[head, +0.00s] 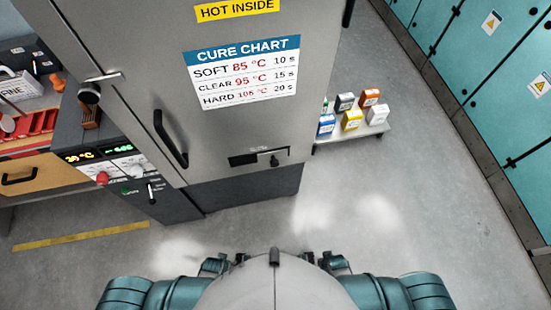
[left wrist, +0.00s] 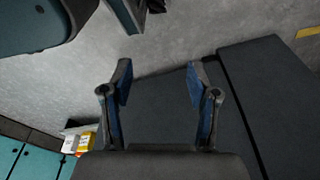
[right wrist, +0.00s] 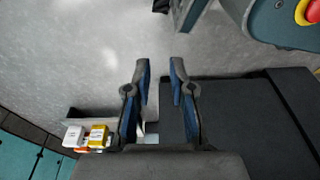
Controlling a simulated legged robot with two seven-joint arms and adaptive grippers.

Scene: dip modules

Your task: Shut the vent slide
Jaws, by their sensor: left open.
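The vent slide (head: 259,157) is a dark slot with a small knob (head: 274,160) at its right part, low on the grey cabinet door (head: 225,135). A small label above it is too small to read. I cannot tell how far the slot is uncovered. In the left wrist view my left gripper (left wrist: 158,78) is open and empty, its fingers wide apart. In the right wrist view my right gripper (right wrist: 160,70) is open and empty, with a narrower gap. Both wrist views show dark grey surfaces and floor, and neither shows the slide.
A black door handle (head: 170,140) is left of the slide. A low shelf with several small boxes (head: 351,119) stands right of the cabinet. A control panel (head: 110,165) with knobs is at the left. Teal lockers (head: 490,70) line the right. The floor in front is clear.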

